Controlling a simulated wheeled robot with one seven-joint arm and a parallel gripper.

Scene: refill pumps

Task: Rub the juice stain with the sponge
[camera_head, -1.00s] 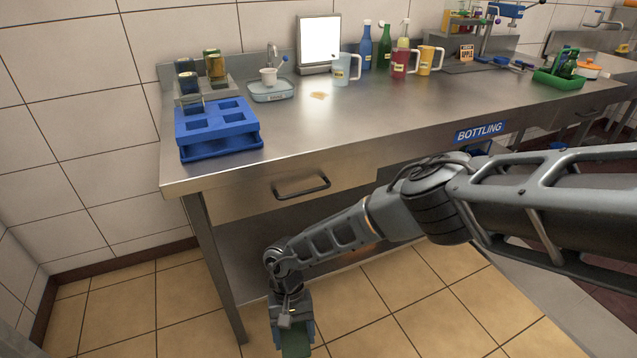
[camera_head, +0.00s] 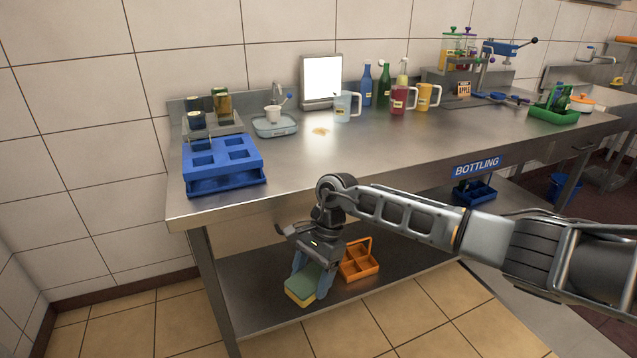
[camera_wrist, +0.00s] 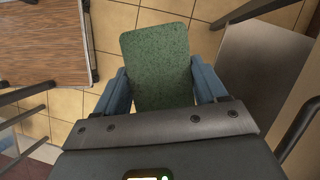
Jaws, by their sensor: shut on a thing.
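A small tan juice stain (camera_head: 321,131) lies on the steel worktop in front of the white lit panel. The sponge (camera_head: 300,290), green on one face and yellow beneath, is gripped in my gripper (camera_head: 314,274). In the wrist view the sponge's green face (camera_wrist: 157,62) sits between the two blue fingers of my gripper (camera_wrist: 160,88). My gripper is in front of the bench, below the worktop's front edge. The sponge is apart from the stain, which is higher and farther back.
A pale blue mug (camera_head: 345,108) stands just right of the stain. An orange caddy (camera_head: 359,262) sits on the lower shelf. The worktop's middle front is clear.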

